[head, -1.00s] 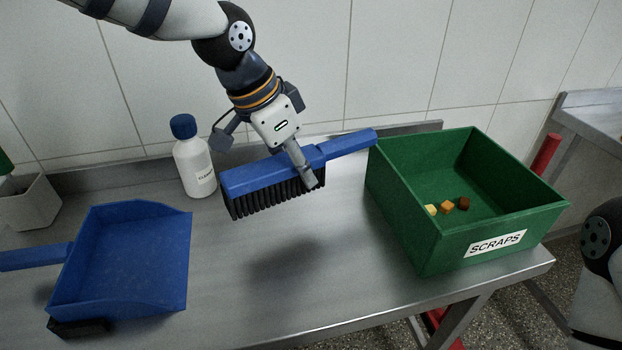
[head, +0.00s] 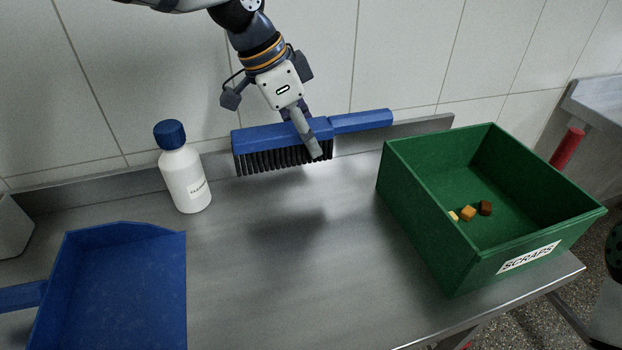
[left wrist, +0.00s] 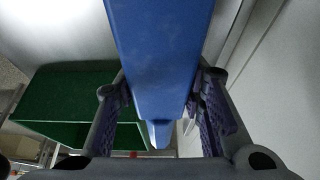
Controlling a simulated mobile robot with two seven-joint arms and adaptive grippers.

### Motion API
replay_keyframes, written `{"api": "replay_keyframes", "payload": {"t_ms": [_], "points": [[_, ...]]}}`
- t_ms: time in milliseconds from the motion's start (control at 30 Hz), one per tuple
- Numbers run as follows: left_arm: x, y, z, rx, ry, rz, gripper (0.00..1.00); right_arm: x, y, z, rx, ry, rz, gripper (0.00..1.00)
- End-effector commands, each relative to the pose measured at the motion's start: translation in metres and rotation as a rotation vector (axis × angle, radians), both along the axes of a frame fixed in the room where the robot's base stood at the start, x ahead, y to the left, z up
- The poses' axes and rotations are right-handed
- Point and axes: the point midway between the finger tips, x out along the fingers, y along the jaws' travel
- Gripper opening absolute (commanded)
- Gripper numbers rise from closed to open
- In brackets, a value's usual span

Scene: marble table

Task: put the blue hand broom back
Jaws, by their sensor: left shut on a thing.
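The blue hand broom (head: 272,138) has black bristles pointing down and a handle reaching to the right. It hangs above the metal table, near the back wall, with its shadow on the surface below. My left gripper (head: 310,140) is shut on the broom, near where the head meets the handle. In the left wrist view the broom (left wrist: 160,50) runs between the two fingers (left wrist: 162,110). My right gripper is not in view.
A green SCRAPS crate (head: 430,225) with several small cubes stands at the right. A white bottle (head: 185,180) with a blue cap stands at the back left. A blue dustpan (head: 115,290) lies at the front left. The steel table's middle (head: 290,290) is clear.

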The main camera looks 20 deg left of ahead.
Motion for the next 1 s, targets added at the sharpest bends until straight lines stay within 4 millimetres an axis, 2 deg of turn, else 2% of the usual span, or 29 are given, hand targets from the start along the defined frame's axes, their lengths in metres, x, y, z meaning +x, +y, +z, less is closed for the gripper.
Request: {"api": "replay_keyframes", "payload": {"t_ms": [33,233,367,867,900,967,1000], "points": [[0.0,0.0,-0.013,-0.001,0.008,0.001,0.06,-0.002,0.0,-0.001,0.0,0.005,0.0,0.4],[-0.001,0.0,-0.051,0.0,0.007,0.0,0.06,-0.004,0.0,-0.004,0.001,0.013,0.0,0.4],[0.0,0.0,-0.068,0.0,-0.001,0.0,0.06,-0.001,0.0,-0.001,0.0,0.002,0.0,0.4],[0.0,0.0,-0.079,-0.001,-0.001,0.001,0.06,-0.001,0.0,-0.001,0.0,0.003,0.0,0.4],[0.0,0.0,-0.079,0.0,0.0,0.001,0.45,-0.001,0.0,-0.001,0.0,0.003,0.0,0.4],[0.0,0.0,-0.079,0.0,0.0,0.001,0.56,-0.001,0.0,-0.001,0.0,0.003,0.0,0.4],[0.0,0.0,-0.079,0.0,0.0,0.001,0.56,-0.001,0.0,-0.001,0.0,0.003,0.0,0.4]]}}
